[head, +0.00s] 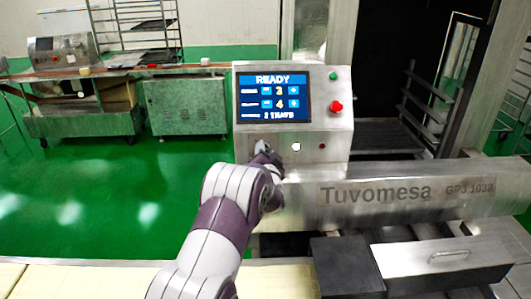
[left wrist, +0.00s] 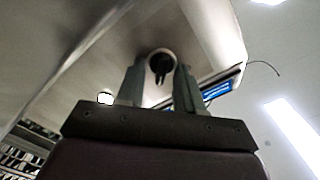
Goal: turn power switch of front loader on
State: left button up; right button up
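The front loader's control panel (head: 335,121) faces me in the head view, with its blue screen lit and reading "READY". My left gripper (head: 264,149) is up against the lower left of this panel and hides what is behind it there. In the left wrist view a round black knob (left wrist: 160,65), apparently the power switch, shows between the two fingertips of my left gripper (left wrist: 159,75). The fingers stand apart, one on each side of the knob, with small gaps visible. I cannot tell how deep they reach around it. My right gripper is not in view.
The steel machine body (head: 400,195) lies below. A dark box (head: 347,266) and a drawer-like steel box (head: 440,256) stand in front.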

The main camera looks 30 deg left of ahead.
pick_arm(q)
jog(key=shift+s+d, duration=0.1)
jog(key=b+v, duration=0.2)
jog(key=v, duration=1)
jog(key=shift+s+d, duration=0.15)
jog(key=shift+s, duration=0.05)
jog(key=s+d+f+n+g+h, duration=0.1)
jog(key=s+d+f+g+h, duration=0.15)
jog(key=f, duration=0.35)
jog(key=s+d+f+n+g+h, duration=0.1)
jog(key=s+d+f+g+h, duration=0.15)
jog(key=d+f+h, duration=0.2)
jog(key=s+d+g+h, duration=0.1)
jog(key=s+d+g, duration=0.2)
jog(key=s, duration=0.7)
jog(key=s+d+g+h, duration=0.1)
jog(key=s+d+g, duration=0.3)
jog(key=s, duration=0.6)
jog(key=shift+d+f+n+g+p, duration=0.3)
jog(key=shift+f+g+p, duration=0.2)
jog(key=shift+g, duration=0.5)
